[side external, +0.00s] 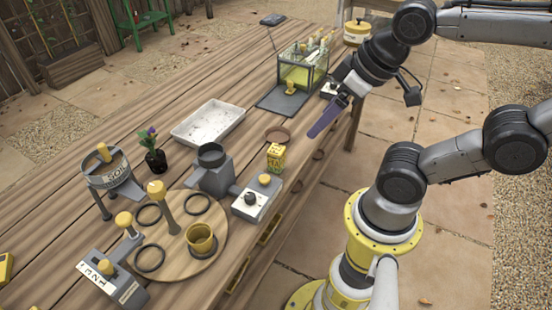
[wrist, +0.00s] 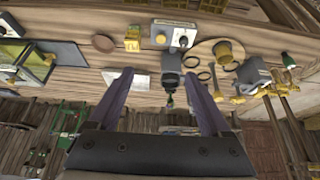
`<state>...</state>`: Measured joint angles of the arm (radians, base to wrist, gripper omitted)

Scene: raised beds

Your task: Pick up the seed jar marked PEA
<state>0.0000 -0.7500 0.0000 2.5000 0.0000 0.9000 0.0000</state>
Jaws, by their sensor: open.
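A small yellow container (side external: 276,157) with dark marks stands near the table's front edge, between a grey machine and a brown dish. Its marking is too small to read, so I cannot tell whether it is the PEA jar. It also shows in the wrist view (wrist: 132,39), at the upper left. No label reading PEA is legible in either view. My gripper (side external: 316,131) has purple fingers and is above the table's front edge, up and to the right of the yellow container. In the wrist view my gripper (wrist: 158,76) is open, with nothing between its fingers.
A control box (side external: 257,198) with a knob stands beside the yellow container, and a brown dish (side external: 278,135) lies behind it. A glass tank (side external: 303,67) stands at the back. A white tray (side external: 208,122), potted plant (side external: 155,160) and round wooden board (side external: 183,262) occupy the table.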

